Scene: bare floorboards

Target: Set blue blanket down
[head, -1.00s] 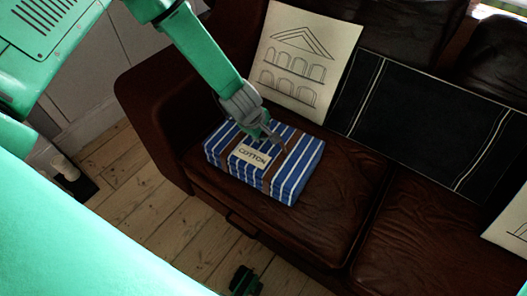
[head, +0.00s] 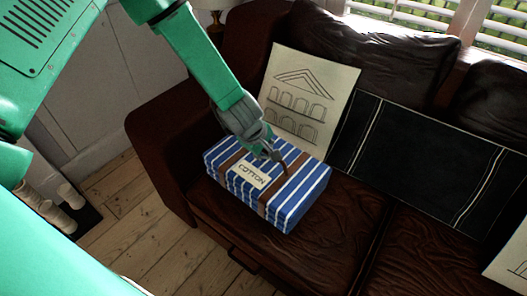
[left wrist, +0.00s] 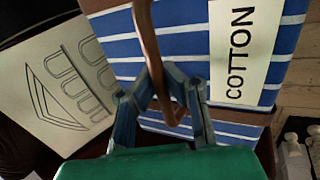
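The blue blanket (head: 300,205) is a folded, white-striped bundle with brown straps, a brown handle and a COTTON label. It is at the left end of the brown leather sofa (head: 340,265), over the seat cushion; whether it rests fully on the cushion or hangs just above it I cannot tell. My left gripper (head: 274,155) is over the blanket's top at the handle. In the left wrist view the fingers (left wrist: 163,75) close around the brown handle (left wrist: 150,45), with the striped blanket (left wrist: 185,45) behind. My right gripper is not in view.
A cream cushion with a building drawing (head: 305,95) leans on the backrest behind the blanket. A black striped cushion (head: 425,160) is to its right. The sofa arm (head: 165,150) is close on the left. Pale cylindrical objects (head: 55,212) stand on the floor at left.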

